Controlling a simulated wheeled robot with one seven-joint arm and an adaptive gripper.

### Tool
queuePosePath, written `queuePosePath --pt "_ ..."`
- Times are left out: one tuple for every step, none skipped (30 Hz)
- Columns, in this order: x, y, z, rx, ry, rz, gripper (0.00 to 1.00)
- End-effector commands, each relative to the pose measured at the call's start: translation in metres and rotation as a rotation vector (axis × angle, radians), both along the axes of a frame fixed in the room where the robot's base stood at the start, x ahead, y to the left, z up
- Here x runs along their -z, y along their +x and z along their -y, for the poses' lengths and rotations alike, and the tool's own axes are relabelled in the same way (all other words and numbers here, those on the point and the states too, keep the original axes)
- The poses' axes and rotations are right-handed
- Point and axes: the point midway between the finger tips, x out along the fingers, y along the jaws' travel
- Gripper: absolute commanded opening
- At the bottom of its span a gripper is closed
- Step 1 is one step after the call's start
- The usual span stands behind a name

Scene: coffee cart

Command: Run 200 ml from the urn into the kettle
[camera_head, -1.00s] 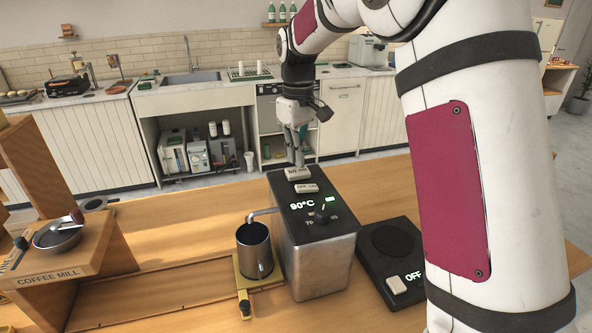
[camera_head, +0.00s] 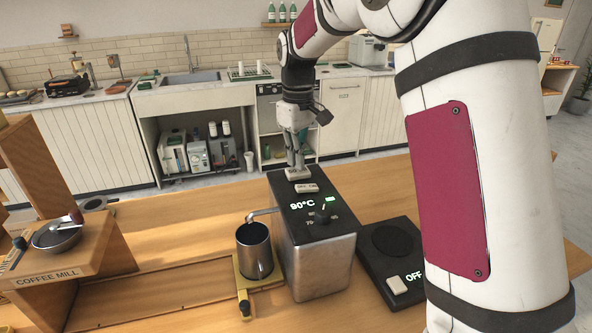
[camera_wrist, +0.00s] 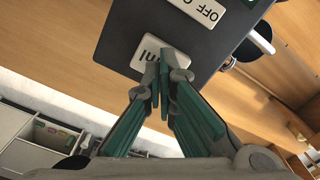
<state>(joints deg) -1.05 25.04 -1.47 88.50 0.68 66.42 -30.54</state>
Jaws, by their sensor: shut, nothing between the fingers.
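The urn (camera_head: 318,255) is a steel box with a dark top reading 90°C and a small dial (camera_head: 321,216). On its top are a button with partly hidden lettering (camera_head: 291,174) at the far end and an OFF/ON switch (camera_head: 307,188) nearer. The kettle (camera_head: 255,262) is a steel jug under the urn's spout (camera_head: 262,213). My gripper (camera_head: 295,166) points down at the far button, fingertips at or just above it. The wrist view shows my shut, empty fingers (camera_wrist: 163,77) over the white button (camera_wrist: 147,56).
A yellow stand (camera_head: 245,283) holds the kettle. A black hot plate (camera_head: 390,240) marked OFF stands right of the urn. A wooden coffee mill (camera_head: 75,250) stands at left. A shallow wooden channel (camera_head: 150,292) lies between mill and kettle.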

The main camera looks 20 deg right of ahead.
Motion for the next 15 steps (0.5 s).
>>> queuePosePath --pt "0.002 0.0 0.0 0.0 0.0 -0.001 0.0" --pt "0.002 0.0 0.0 0.0 0.0 -0.001 0.0" --pt "0.003 0.0 0.0 0.0 0.0 -0.001 0.0" --pt "0.004 0.0 0.0 0.0 0.0 -0.001 0.0" --pt "0.005 0.0 0.0 0.0 0.0 -0.001 0.0" --pt "0.006 0.0 0.0 0.0 0.0 -0.002 0.0" --pt "0.006 0.0 0.0 0.0 0.0 -0.002 0.0" --pt "0.007 0.0 0.0 0.0 0.0 -0.002 0.0" --pt "0.008 0.0 0.0 0.0 0.0 -0.002 0.0" --pt "0.009 0.0 0.0 0.0 0.0 -0.002 0.0" --pt "0.009 0.0 0.0 0.0 0.0 -0.002 0.0" --pt "0.01 0.0 0.0 0.0 0.0 -0.002 0.0" --pt "0.011 0.0 0.0 0.0 0.0 -0.002 0.0" --pt "0.011 0.0 0.0 0.0 0.0 -0.001 0.0" --pt "0.012 0.0 0.0 0.0 0.0 -0.001 0.0"
